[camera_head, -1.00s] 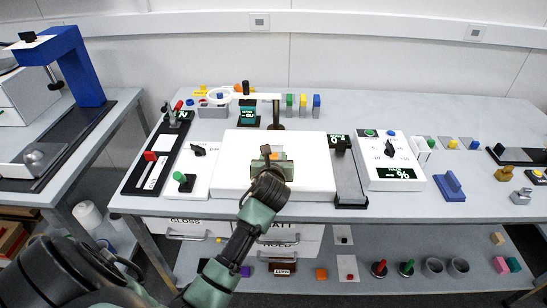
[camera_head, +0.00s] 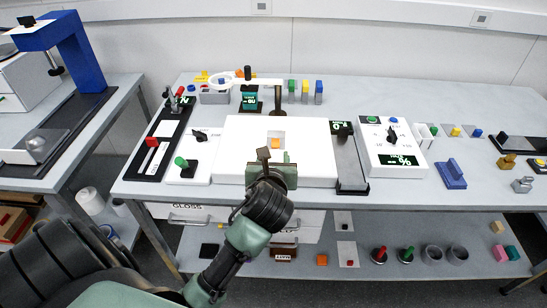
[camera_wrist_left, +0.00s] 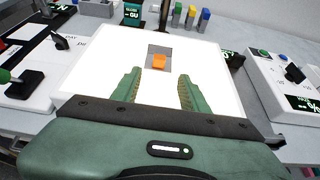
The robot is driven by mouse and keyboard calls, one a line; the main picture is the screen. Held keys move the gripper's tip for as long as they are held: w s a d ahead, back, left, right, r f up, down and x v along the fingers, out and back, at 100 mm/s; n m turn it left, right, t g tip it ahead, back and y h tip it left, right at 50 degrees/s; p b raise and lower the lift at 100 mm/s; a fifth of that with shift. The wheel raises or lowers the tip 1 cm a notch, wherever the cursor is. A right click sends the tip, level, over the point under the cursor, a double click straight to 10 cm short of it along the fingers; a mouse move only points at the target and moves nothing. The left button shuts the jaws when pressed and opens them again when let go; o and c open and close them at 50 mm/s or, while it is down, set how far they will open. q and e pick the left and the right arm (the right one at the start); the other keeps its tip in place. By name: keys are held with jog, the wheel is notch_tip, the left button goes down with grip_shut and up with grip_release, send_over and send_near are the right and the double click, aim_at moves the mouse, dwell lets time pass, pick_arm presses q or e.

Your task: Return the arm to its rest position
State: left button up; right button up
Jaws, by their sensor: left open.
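My left gripper (camera_head: 268,158) is over the front part of the white light panel (camera_head: 232,150) on the table. In the left wrist view its two green fingers (camera_wrist_left: 156,88) are spread apart with nothing between them. An orange block (camera_head: 275,143) lies on a grey square in the panel, beyond the fingertips and apart from them. The block also shows in the left wrist view (camera_wrist_left: 159,61). My left arm reaches in from the lower left. My right gripper is not in view.
A magnifier ring (camera_head: 221,80) on a white arm stands behind the panel. A box with a dial (camera_head: 393,136) is at the right, and a black rail with a red knob (camera_head: 152,143) at the left. A lower shelf (camera_head: 400,238) holds several small items.

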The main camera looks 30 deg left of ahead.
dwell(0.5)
pick_arm(q)
jog(key=s+d+f+n+g+h, duration=0.25)
jog(key=s+d+f+n, duration=0.2)
jog(key=s+n, duration=0.4)
jog(key=s+d+f+n+g+h, duration=0.25)
jog(key=s+f+n, duration=0.35)
jog(key=s+n, duration=0.3)
jog(key=s+d+f+n+g+h, duration=0.25)
jog(key=s+d+f+n, duration=0.2)
jog(key=s+n, duration=0.4)
notch_tip(320, 180, down, 27)
jog(key=n+g, duration=0.1)
jog(key=g, duration=0.1)
jog(key=s+a+f+g, duration=0.1)
jog(key=s+a+f, duration=0.2)
jog(key=s+f, duration=1.3)
jog(key=shift+s+f, duration=0.2)
jog(key=shift+s, duration=0.45)
